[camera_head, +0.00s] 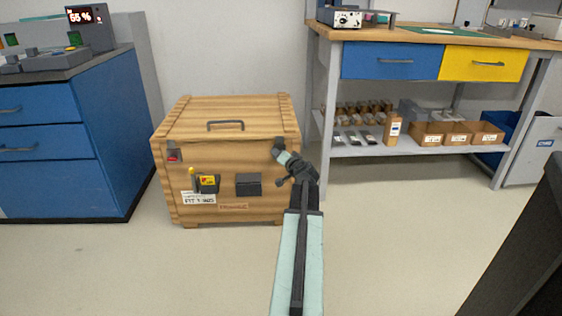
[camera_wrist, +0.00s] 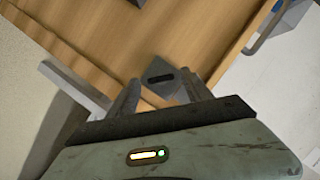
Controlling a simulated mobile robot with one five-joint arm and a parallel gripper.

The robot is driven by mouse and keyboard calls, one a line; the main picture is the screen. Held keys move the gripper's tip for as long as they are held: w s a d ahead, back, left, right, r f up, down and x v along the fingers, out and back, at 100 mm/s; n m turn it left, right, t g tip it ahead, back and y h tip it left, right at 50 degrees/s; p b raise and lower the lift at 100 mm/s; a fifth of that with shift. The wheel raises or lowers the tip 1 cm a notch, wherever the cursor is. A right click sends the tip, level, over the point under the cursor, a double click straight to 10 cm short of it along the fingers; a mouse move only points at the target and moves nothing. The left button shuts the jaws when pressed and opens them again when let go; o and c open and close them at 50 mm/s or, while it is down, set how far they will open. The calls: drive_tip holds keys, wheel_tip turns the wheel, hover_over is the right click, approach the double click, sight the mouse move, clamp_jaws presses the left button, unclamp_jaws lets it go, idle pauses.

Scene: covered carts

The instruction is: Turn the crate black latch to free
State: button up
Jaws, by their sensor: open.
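The wooden crate (camera_head: 218,117) stands on the floor left of centre in the head view, its lid down. The black latch (camera_wrist: 161,78) is a dark bar on a grey plate in the wrist view, lying between my fingertips. In the head view its plate (camera_head: 280,142) is at the crate's upper right front, partly hidden by my gripper. My gripper (camera_head: 279,153) is open at that corner, its fingers on either side of the latch. I cannot tell whether they touch it. A red latch (camera_head: 173,153) sits at the upper left front.
The crate front also carries a yellow-marked fitting (camera_head: 208,183) and a dark box (camera_head: 248,185). A blue cabinet (camera_head: 100,130) stands left, a workbench (camera_head: 430,38) right. The floor in front is clear apart from my arm.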

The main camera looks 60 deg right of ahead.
clamp_jaws()
drive_tip(key=shift+w+r+n+g+h+p, duration=0.1)
drive_tip(key=shift+n+g+h+p, duration=0.25)
drive_tip(key=shift+n+g+p, duration=0.65)
drive_tip(key=shift+r+n+g+h+p, duration=0.1)
drive_tip(key=shift+n+g+h+p, duration=0.4)
drive_tip(key=shift+n, duration=1)
unclamp_jaws()
drive_tip(key=shift+a, duration=0.1)
